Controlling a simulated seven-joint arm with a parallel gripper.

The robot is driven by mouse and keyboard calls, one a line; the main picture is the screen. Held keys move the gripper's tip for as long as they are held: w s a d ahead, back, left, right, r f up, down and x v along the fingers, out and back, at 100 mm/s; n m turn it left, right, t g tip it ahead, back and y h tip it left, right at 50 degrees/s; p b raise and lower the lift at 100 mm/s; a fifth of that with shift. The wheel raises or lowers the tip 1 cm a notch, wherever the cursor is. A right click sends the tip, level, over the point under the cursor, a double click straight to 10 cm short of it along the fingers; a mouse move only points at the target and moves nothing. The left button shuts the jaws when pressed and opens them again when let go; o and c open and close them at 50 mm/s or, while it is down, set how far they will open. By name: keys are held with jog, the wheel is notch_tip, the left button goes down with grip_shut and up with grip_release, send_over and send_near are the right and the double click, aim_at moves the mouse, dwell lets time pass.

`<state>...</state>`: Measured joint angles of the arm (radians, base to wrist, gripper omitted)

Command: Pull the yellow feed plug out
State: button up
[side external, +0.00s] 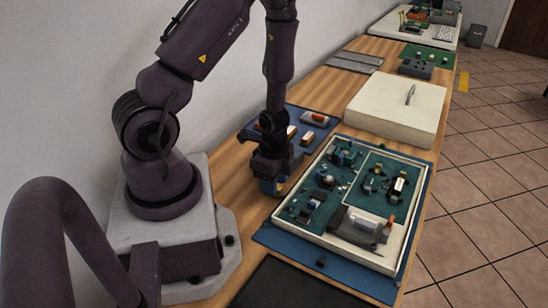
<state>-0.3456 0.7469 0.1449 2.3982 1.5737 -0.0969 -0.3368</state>
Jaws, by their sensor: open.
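My gripper (272,187) points down just left of the white-rimmed open case (408,262), over the wooden bench. It is open, and I see nothing held in it; its fingertips are small and dark here. The case holds green circuit boards (348,188) with several small dark and light parts. A grey block (352,228) sits at the case's near right, with a small orange upright part (390,221) beside it. I cannot make out a yellow plug or its cable; it may be too small or hidden.
The case lies on a blue mat (271,238). Behind my gripper, a blue tray (296,112) holds orange and white parts (318,117). A cream box with a handle (383,110) stands farther back. A dark mat (290,287) lies in front. Bare wood (337,84) shows at the back.

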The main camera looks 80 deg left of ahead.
notch_tip(320, 180, up, 9)
jog(key=shift+f, duration=0.2)
dwell(0.6)
dwell(2.2)
